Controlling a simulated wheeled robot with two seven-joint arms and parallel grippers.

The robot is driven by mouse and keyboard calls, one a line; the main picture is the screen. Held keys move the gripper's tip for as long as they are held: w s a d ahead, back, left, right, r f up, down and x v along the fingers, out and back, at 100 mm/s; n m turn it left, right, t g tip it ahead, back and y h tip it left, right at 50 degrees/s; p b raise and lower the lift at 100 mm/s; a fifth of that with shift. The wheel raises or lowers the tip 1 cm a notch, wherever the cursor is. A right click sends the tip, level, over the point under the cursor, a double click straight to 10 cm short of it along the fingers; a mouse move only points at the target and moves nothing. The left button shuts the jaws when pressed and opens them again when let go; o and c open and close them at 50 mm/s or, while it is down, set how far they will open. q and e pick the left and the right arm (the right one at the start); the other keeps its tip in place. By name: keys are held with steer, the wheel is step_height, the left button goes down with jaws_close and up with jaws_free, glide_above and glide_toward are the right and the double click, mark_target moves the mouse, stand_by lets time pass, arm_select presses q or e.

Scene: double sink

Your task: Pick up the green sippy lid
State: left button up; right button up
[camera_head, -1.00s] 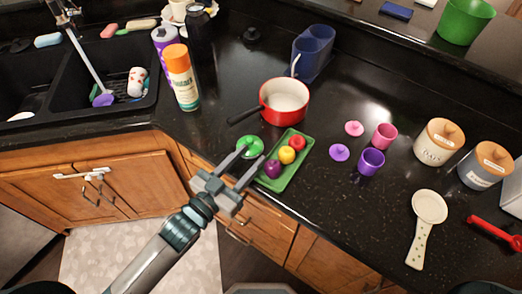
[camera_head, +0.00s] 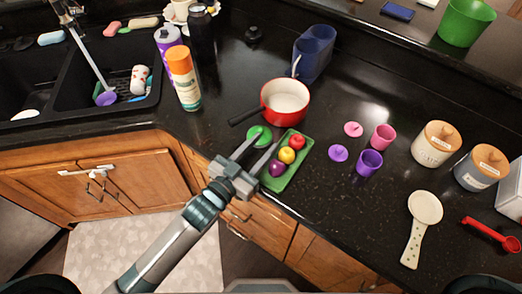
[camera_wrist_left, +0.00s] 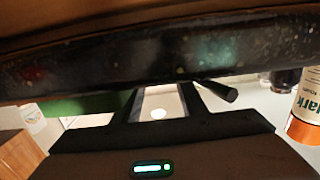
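The green sippy lid (camera_head: 260,134) is a small round disc on the black counter in the head view, between the red pot and the green tray. My left gripper (camera_head: 266,142) is open, with its fingers apart and pointing at the lid from the front edge. The left fingertip overlaps the lid's near side; I cannot tell whether it touches. In the left wrist view the two fingers (camera_wrist_left: 160,100) stand apart, and I cannot make out the lid there. My right gripper is not in view.
A green tray (camera_head: 273,186) with several small fruits lies close right of the fingers. The red pot (camera_head: 285,100) is behind, its dark handle (camera_head: 245,115) reaching near the lid. An orange-capped can (camera_head: 184,80) stands to the left.

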arm_select(q)
steer(key=shift+s+f, duration=0.1)
steer(key=c, duration=0.9)
jaws_close()
steer(key=o, duration=0.8)
jaws_free()
steer(key=shift+o, duration=0.5)
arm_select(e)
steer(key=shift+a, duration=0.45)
arm_select(q)
steer(key=shift+s+a, duration=0.1)
steer(key=shift+s, duration=0.05)
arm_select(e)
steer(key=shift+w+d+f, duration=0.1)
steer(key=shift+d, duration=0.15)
